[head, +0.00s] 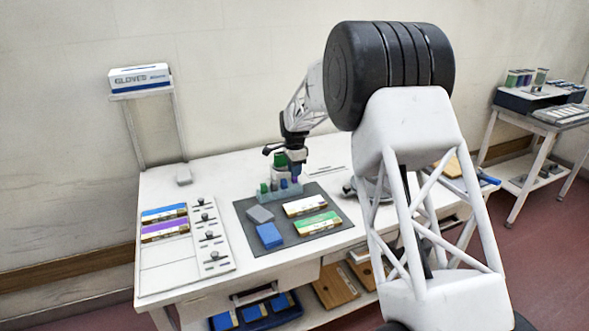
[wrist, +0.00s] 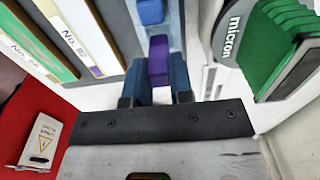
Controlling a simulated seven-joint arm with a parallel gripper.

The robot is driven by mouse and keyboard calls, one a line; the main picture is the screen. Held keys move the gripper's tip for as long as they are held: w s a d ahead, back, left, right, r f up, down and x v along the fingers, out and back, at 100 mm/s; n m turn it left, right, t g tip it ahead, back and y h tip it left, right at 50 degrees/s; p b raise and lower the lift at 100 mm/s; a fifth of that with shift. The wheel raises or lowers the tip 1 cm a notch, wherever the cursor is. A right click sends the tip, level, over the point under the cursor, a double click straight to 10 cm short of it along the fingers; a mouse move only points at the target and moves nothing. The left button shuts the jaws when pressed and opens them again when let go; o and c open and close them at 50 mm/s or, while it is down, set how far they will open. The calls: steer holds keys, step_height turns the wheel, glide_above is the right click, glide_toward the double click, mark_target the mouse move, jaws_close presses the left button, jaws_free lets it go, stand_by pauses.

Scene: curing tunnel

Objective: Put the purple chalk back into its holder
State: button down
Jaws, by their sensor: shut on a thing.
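The purple chalk (wrist: 158,60) is between the fingers of my gripper (wrist: 159,82) in the wrist view, and the gripper is shut on it. In the head view my gripper (head: 295,172) points down over the right end of the grey-teal holder (head: 268,197), with a little of the purple chalk (head: 296,180) showing below it. A blue chalk (wrist: 150,12) shows just beyond the purple one in the wrist view. The holder also bears a green piece (head: 264,187). The purple chalk's lower end is hidden, so I cannot tell whether it is inside the holder.
A dark mat (head: 332,228) in front of the holder bears a blue block (head: 269,235), a grey block (head: 260,214) and two labelled boxes. A white panel with knobs (head: 213,240) lies at left.

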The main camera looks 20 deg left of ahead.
steer(key=shift+f, duration=0.95)
steer(key=c, duration=0.9)
jaws_free()
steer(key=shift+r, duration=0.2)
steer(key=shift+r, duration=3.35)
steer(key=shift+d, duration=0.1)
